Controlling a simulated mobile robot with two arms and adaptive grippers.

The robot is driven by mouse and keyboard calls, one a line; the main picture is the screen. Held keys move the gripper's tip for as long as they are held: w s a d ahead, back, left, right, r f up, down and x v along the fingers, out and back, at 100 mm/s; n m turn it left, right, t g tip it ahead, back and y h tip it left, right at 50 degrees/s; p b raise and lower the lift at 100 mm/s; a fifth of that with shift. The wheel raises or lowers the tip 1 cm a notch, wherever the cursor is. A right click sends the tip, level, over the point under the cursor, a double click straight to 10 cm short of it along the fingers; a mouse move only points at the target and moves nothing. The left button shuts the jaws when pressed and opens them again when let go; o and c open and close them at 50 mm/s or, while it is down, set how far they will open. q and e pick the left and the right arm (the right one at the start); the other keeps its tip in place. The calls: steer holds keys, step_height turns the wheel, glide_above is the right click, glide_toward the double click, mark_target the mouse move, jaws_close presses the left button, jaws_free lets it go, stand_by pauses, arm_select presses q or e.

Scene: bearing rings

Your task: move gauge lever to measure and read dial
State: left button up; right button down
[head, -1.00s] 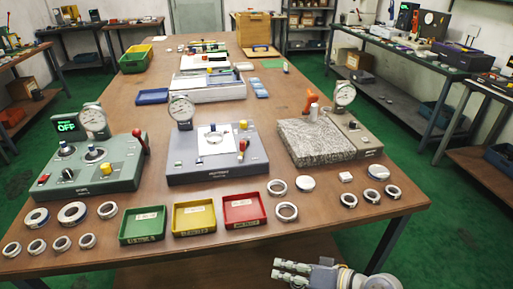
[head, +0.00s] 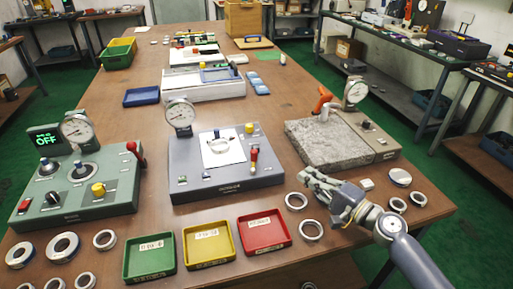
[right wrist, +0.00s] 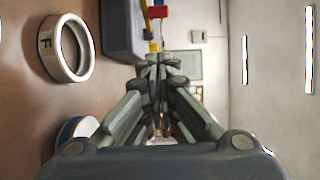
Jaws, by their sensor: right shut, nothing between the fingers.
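The middle gauge (head: 226,175) is a grey block with a round dial (head: 181,113), too small to read. A ring (head: 222,152) lies on its white plate, and a red-knobbed lever (head: 254,156) stands upright at its right. The green gauge (head: 75,196) at left has a dial (head: 76,128), a red-knobbed lever (head: 136,152) and a display reading OFF (head: 46,143). My right gripper (head: 306,177) is shut and empty, right of the middle gauge and apart from it. In the right wrist view its fingers (right wrist: 155,60) are together. My left gripper is not in view.
Green (head: 150,258), yellow (head: 208,244) and red (head: 264,232) trays line the front edge. Loose rings (head: 311,230) lie around my right gripper; one (right wrist: 66,48) shows in the right wrist view. A granite plate (head: 326,143) with a dial stands behind the gripper.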

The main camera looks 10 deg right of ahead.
mark_target(254, 154)
steer(key=shift+w+r, duration=0.1)
steer(key=shift+w, duration=0.3)
steer(key=shift+s+d, duration=0.1)
steer(key=shift+s+r, duration=0.1)
steer(key=shift+r, duration=0.05)
steer(key=shift+w, duration=0.25)
steer(key=p+x, duration=0.1)
steer(key=x, duration=0.5)
steer(key=shift+w+r+p, duration=0.1)
steer(key=shift+r+p, duration=0.05)
steer(key=shift+p, duration=0.15)
steer(key=x, duration=0.3)
steer(key=a, duration=0.1)
steer(key=w+a+p, duration=0.1)
steer(key=a, duration=0.1)
steer(key=shift+w+a, duration=0.1)
steer(key=shift+a, duration=0.05)
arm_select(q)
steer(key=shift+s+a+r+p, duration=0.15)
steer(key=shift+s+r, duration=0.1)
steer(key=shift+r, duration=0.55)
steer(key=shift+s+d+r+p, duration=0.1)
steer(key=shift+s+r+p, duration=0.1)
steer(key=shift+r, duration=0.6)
arm_select(e)
steer(key=shift+w+a, duration=0.15)
steer(key=shift+a, duration=0.35)
